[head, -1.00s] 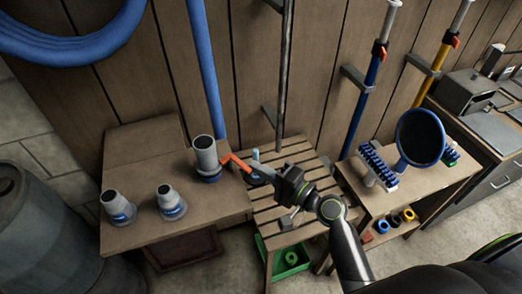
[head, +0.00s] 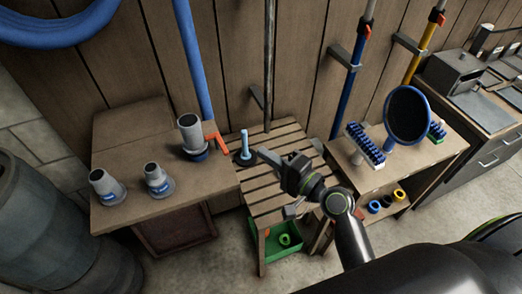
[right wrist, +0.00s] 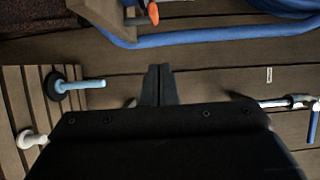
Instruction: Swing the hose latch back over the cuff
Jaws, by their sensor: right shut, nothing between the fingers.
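The grey cuff (head: 190,130) stands upright on a blue collar at the back right corner of the left bench. The orange latch (head: 217,142) sticks out from its right side, toward the slatted bench. In the right wrist view the latch's orange end (right wrist: 153,13) shows at the top edge. My right gripper (head: 262,153) is shut and empty over the slatted bench, to the right of the latch and apart from it. Its closed fingers show in the right wrist view (right wrist: 158,85). The blue hose (head: 195,70) rises behind the cuff. My left gripper is out of view.
Two smaller grey fittings (head: 105,187) (head: 157,179) stand on the left bench (head: 215,190). A light-blue-handled tool (head: 245,145) stands on the slatted bench (head: 265,205), close to my right fingertips. A green crate (head: 283,240) sits below. A brush (head: 364,145) and round net (head: 407,115) are at right.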

